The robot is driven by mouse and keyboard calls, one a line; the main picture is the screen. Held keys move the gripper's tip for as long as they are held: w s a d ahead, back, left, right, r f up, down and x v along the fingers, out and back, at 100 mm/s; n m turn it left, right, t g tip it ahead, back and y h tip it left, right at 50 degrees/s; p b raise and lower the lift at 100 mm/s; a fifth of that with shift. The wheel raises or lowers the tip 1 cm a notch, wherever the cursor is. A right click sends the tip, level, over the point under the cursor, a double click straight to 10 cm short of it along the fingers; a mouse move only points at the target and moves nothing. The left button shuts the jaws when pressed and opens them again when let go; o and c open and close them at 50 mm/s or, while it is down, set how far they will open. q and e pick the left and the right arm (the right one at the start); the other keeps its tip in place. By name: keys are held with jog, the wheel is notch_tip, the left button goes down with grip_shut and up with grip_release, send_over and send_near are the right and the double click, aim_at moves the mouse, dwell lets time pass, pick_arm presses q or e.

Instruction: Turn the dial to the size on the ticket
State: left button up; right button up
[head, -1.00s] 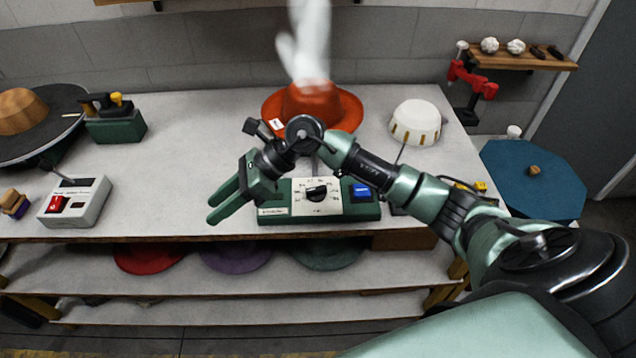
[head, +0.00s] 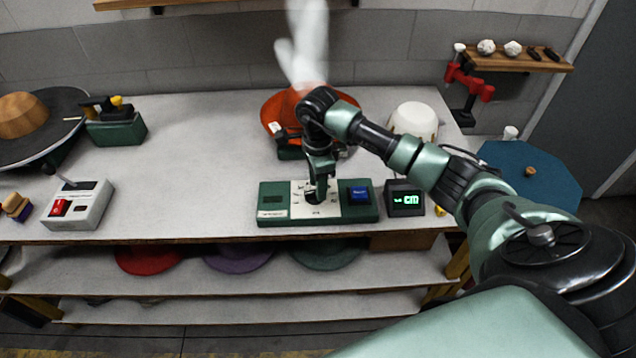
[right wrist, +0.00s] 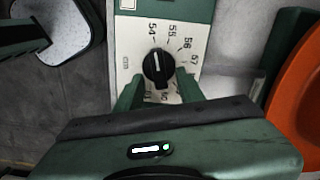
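The black dial (right wrist: 158,68) sits on a white plate with size numbers on the green control box (head: 362,213). In the right wrist view 54, 55, 56 and 57 are readable, and the dial's white mark points up, near 54 and 55. My right gripper (right wrist: 159,92) is open and points down at the dial, its fingers at either side of the near part; I cannot tell if they touch it. In the head view it hides most of the dial. The orange hat (head: 271,108) carries a small white ticket (head: 275,127), too small to read. My left gripper is out of view.
A blue button (head: 360,194) is on the control box, right of the dial. A small black display (head: 405,198) reading CM stands beside it. A white hat form (head: 414,118) stands behind. The left bench holds a switch box (head: 78,206); the middle left is clear.

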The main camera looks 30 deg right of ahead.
jog(key=shift+f, duration=0.5)
grip_shut()
jog(key=m+b, duration=0.1)
jog(key=m, duration=0.1)
jog(key=shift+s+m, duration=0.1)
jog(key=shift+m, duration=0.3)
jog(key=m+b, duration=0.1)
jog(key=m, duration=0.1)
jog(key=shift+a+m, duration=0.1)
jog(key=shift+m, duration=0.2)
jog(key=m+b, duration=0.1)
jog(key=m, duration=0.2)
jog(key=shift+s+m+b, duration=0.15)
jog(key=shift+m+b, duration=0.15)
jog(key=shift+a+m+b, duration=0.2)
jog(key=shift+m+b, duration=0.1)
jog(key=shift+m, duration=1.2)
jog(key=shift+r, duration=0.1)
